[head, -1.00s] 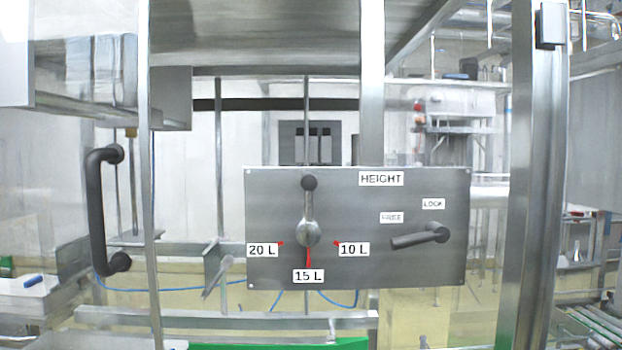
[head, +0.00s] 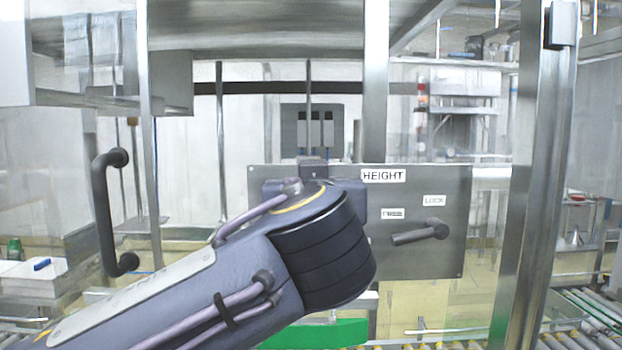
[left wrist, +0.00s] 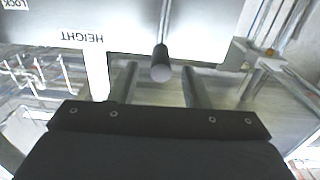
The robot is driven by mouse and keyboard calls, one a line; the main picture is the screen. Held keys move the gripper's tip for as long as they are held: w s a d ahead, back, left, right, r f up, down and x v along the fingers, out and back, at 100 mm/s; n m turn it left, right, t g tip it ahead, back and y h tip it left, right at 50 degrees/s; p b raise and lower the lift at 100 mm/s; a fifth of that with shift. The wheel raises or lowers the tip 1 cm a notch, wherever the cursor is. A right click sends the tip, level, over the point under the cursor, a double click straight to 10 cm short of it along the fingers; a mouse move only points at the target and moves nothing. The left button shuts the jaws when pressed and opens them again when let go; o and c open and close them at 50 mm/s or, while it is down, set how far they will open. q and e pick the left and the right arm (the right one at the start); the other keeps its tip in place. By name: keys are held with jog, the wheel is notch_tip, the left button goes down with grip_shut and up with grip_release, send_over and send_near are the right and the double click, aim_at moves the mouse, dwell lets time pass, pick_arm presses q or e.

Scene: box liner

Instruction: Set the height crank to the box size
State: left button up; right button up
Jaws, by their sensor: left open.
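The grey HEIGHT panel (head: 455,190) faces me in the head view, and my left arm covers its left half, including the crank and size marks. In the left wrist view, which is upside down, the crank's dark round knob (left wrist: 161,68) shows on its thin arm. My left gripper (left wrist: 160,70) is open, with one finger on each side of the knob in the picture; I cannot tell whether they touch it. The lock lever (head: 415,235) points left, below the FREE label (head: 392,213). The LOCK label (head: 434,200) is higher right. My right gripper is out of view.
A black handle (head: 101,212) on a clear door is at the left. A steel post (head: 535,180) stands right of the panel. Roller conveyor (head: 590,315) shows at the lower right. I cannot make out a box.

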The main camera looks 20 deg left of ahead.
pick_arm(q)
jog(key=p+x, duration=0.2)
jog(key=x, duration=0.4)
jog(key=shift+w+a+p, duration=0.1)
jog(key=shift+w+p, duration=0.05)
jog(key=shift+p, duration=0.15)
jog(key=shift+w+a+f, duration=0.1)
jog(key=shift+w+f, duration=0.05)
jog(key=shift+w, duration=0.2)
grip_shut()
